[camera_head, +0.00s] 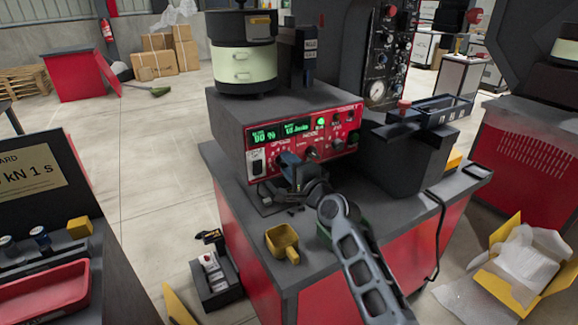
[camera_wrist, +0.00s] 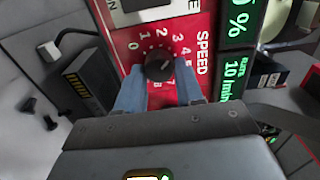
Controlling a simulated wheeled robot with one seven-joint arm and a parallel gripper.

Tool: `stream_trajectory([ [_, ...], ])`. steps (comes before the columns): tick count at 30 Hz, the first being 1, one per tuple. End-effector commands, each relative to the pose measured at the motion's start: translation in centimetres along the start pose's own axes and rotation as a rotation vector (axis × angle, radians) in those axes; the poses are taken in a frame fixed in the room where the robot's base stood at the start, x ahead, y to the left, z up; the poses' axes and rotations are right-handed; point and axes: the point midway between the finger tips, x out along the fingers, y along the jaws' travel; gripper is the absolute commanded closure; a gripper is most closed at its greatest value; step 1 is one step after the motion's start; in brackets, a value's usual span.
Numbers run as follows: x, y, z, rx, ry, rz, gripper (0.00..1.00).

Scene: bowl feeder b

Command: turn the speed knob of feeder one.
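The speed knob (camera_wrist: 159,66) is a round black knob on the red panel (camera_wrist: 208,20), beside the word SPEED and inside a ring of white numbers. My gripper (camera_wrist: 160,63) has a blue-grey finger on each side of the knob, and both fingertips appear to meet its sides. In the head view my gripper (camera_head: 288,160) is at the lower left of the feeder's red front panel (camera_head: 345,142) and hides the knob. The feeder (camera_head: 228,108) is a grey box carrying a bowl (camera_head: 246,65). Its green displays (camera_head: 296,128) read a percentage and a rate.
Another black knob (camera_head: 312,153) is just right of my gripper. A yellow scoop (camera_head: 283,242) lies on the bench (camera_head: 310,262) in front. A dark hopper-like box (camera_head: 405,150) stands to the right.

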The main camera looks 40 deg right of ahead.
Motion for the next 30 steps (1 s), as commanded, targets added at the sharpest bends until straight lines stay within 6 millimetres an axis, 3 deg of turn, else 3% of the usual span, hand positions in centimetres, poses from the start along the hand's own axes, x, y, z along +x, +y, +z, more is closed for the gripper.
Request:
stream_trajectory([
  [7, 0.0, 0.0, 0.0, 0.000, -0.001, 0.000, 0.40],
  [16, -0.4, 0.1, 0.1, -0.001, -0.001, 0.001, 0.40],
  [30, -6.9, 0.1, 0.0, -0.002, -0.001, 0.001, 0.40],
])
